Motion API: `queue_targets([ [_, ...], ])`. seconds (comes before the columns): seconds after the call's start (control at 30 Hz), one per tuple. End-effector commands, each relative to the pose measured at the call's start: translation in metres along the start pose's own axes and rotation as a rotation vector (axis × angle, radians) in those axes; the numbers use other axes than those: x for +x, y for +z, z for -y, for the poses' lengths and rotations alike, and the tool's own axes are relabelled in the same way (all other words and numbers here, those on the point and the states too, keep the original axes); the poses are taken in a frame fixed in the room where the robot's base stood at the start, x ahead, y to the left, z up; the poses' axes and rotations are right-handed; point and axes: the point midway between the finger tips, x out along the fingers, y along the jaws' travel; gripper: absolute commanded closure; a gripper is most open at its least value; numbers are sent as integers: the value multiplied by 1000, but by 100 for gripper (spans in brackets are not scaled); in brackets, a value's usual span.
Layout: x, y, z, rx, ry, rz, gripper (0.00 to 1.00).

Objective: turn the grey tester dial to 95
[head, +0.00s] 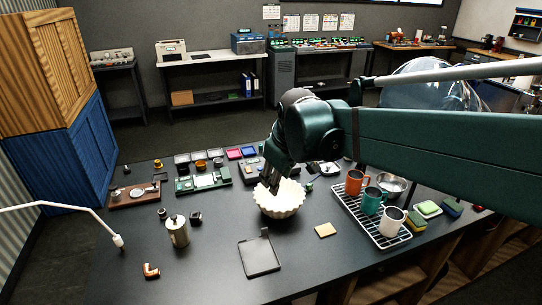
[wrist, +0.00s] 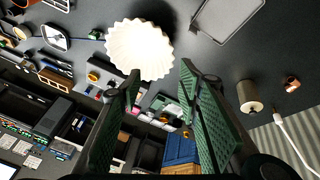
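I cannot pick out the grey tester dial for certain in either view; the small devices at the back of the table are too small to read. A green device with a pale panel (head: 203,181) lies at the back left of the table, and a dark device (head: 248,170) beside it is partly hidden by my arm. My gripper (head: 270,187) points down over the white fluted filter (head: 283,204). In the wrist view my gripper (wrist: 160,82) has its two green fingers wide apart with nothing between them. The filter (wrist: 138,47) shows beyond the left finger.
A wire rack (head: 379,233) with several mugs stands to the right. A metal canister (head: 178,232), a flat black tray (head: 259,258), a yellow sponge (head: 325,230) and a copper elbow (head: 151,271) lie in front. The front left of the table has free room.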

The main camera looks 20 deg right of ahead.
Motion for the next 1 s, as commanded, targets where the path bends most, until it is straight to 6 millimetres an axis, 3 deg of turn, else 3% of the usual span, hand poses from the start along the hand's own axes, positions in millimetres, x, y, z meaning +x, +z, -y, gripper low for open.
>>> queue_targets([
  [0.47,18,-68,-54,-184,-38,67,65],
  [1.0,62,-130,-110,-394,-99,134,65],
])
